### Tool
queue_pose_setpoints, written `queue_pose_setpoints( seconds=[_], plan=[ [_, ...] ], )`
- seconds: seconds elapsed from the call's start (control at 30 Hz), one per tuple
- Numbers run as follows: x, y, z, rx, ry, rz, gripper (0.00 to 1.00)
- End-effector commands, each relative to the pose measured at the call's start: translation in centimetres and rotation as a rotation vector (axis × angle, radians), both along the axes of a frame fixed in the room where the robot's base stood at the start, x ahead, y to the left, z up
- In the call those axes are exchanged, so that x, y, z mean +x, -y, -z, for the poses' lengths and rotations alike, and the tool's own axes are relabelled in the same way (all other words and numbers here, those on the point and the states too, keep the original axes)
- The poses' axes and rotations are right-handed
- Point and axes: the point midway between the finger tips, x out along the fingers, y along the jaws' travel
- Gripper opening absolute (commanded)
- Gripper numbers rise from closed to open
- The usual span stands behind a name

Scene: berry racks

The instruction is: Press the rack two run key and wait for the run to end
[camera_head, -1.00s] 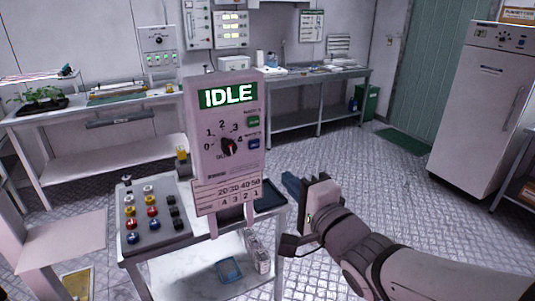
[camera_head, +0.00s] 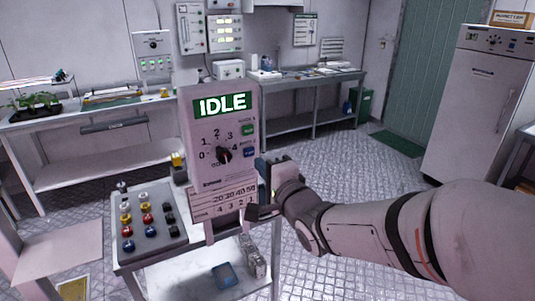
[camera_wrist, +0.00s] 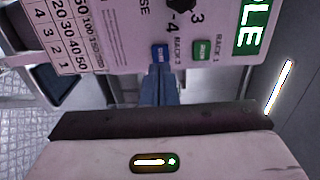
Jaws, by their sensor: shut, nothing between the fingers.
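The control panel (camera_head: 199,148) stands upright on a small table, its green display (camera_head: 222,105) reading IDLE. A dark dial (camera_head: 222,155) sits on its face among printed numbers. The green rack 1 key (camera_head: 248,128) is at its right edge, and the blue rack two run key (camera_head: 249,153) is just below. In the wrist view the blue key (camera_wrist: 161,52) is beside the green key (camera_wrist: 203,50). My gripper (camera_wrist: 160,77) is shut and empty, its blue fingertips lined up with the blue key and very close. I cannot tell whether they touch it.
A grey tray (camera_head: 158,243) of several coloured knobs or caps lies left of the panel on the same table (camera_head: 125,268). A lower shelf holds a blue tray (camera_head: 223,275). Benches line the back wall, and a white cabinet (camera_head: 470,110) stands right. Floor is clear between.

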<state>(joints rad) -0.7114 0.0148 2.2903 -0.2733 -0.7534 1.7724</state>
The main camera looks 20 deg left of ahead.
Motion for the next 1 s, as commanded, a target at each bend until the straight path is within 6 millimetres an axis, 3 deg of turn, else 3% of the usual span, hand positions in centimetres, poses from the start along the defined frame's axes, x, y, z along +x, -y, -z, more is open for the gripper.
queue_pose_setpoints(
  seconds=[0.3, 0.77, 1.0],
  plan=[
    [2.3, -2.9, -0.1, 0.0, 0.0, 0.0, 0.0],
    [2.6, -3.3, 0.0, 0.0, 0.0, 0.001, 0.0],
    [3.8, -4.8, 0.2, 0.002, 0.001, 0.0, 0.0]
  ],
)
